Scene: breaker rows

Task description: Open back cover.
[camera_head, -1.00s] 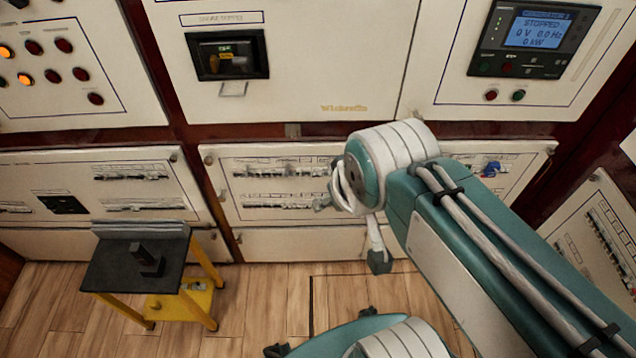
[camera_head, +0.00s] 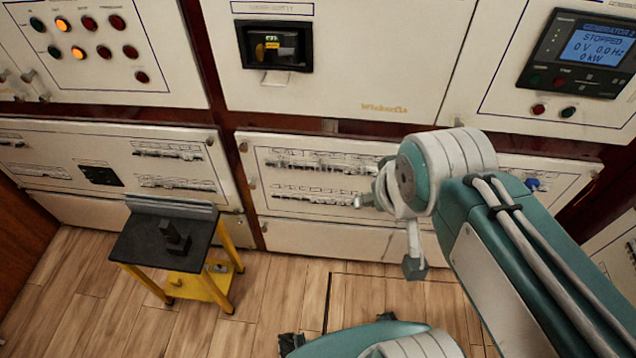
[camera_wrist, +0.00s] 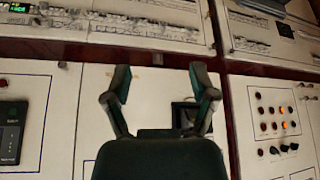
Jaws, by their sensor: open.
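No part in view is clearly marked as the back cover, so I cannot tell which panel it is. My gripper (camera_wrist: 161,76) shows in the wrist view with its two dark fingers spread apart and nothing between them. A plain white cabinet panel (camera_wrist: 150,88) lies behind the fingers, and I see no contact. A dark breaker window (camera_wrist: 184,116) is partly hidden by the right finger. In the head view, the breaker window (camera_head: 274,46) sits in the upper middle cabinet panel (camera_head: 340,85).
A small yellow-legged stand (camera_head: 222,241) with a dark top and a dark block (camera_head: 175,238) stands at the lower left. Breaker-row panels (camera_head: 320,243) line the lower wall. A display (camera_head: 597,46) reads STOPPED. Lamps (camera_head: 63,24) are upper left. Wooden floor between is clear.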

